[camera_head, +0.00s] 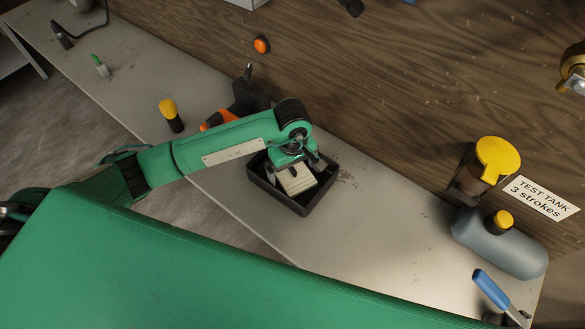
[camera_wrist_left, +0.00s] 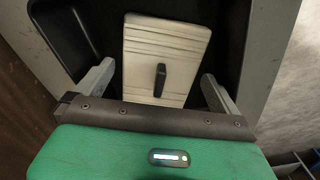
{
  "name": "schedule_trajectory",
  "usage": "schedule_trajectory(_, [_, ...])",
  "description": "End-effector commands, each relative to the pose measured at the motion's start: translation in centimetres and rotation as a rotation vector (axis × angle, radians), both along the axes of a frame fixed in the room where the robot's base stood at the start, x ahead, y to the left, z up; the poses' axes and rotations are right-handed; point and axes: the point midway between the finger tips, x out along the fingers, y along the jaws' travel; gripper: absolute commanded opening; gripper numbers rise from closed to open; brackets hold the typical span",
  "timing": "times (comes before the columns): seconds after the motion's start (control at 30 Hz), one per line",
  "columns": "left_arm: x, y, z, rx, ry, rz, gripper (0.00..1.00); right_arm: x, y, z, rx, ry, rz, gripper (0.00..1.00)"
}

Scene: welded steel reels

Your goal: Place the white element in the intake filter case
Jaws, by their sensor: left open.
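The white element (camera_head: 297,181) is a pale ribbed block lying in a black open-topped tray (camera_head: 304,209). In the left wrist view the white element (camera_wrist_left: 140,82) has a dark upright tab at its middle. My left gripper (camera_head: 294,170) is over the tray; in the wrist view its two fingers (camera_wrist_left: 158,88) stand open, one on each side of the element, with visible gaps. It does not hold the element. I cannot tell whether this black tray (camera_wrist_left: 83,48) is the intake filter case; no other case is clearly identifiable. My right gripper is not in view.
A black block (camera_head: 251,96) and an orange-handled tool lie behind my left arm. The bench between tray and tank is clear.

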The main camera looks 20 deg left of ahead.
Motion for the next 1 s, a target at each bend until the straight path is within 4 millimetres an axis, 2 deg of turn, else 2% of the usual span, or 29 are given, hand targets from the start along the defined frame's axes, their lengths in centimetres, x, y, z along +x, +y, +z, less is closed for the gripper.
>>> schedule_trajectory(0.2, [0.2, 0.0, 4.1, -0.001, -0.01, -0.002, 1.0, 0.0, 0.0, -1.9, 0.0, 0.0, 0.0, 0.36])
schedule_trajectory(0.5, [0.2, 0.0, 9.5, 0.0, -0.006, -0.002, 1.0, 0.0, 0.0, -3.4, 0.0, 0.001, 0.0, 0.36])
schedule_trajectory(0.7, [0.1, 0.0, 11.2, 0.0, -0.004, -0.001, 1.0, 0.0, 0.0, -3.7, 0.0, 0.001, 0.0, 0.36])
schedule_trajectory(1.0, [0.1, 0.0, 11.4, 0.0, -0.003, 0.0, 1.0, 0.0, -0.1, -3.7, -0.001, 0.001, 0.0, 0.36])
